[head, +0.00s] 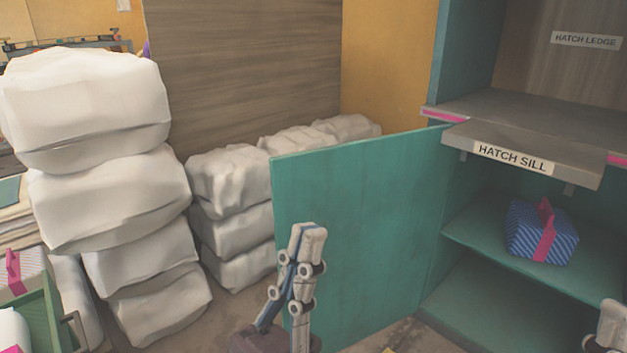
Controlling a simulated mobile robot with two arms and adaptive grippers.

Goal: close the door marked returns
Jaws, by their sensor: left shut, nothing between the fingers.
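A teal door (365,220) stands swung open from the left side of a teal cabinet, its free edge toward the left. No returns marking shows on the face I see, and its lower left part is hidden behind my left gripper. My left gripper (308,232) is shut and empty, pointing up in front of the door near its free edge. I cannot tell whether it touches the door. My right gripper (613,322) shows only in part at the lower right edge, in front of the cabinet; its jaws are unclear.
The open cabinet has a teal shelf (475,235) bearing a blue striped parcel (541,232) with a pink ribbon. A grey hatch sill (565,160) juts out above. Stacked white bales (105,185) stand left, and more bales (230,180) stand behind the door. A green crate (45,318) is lower left.

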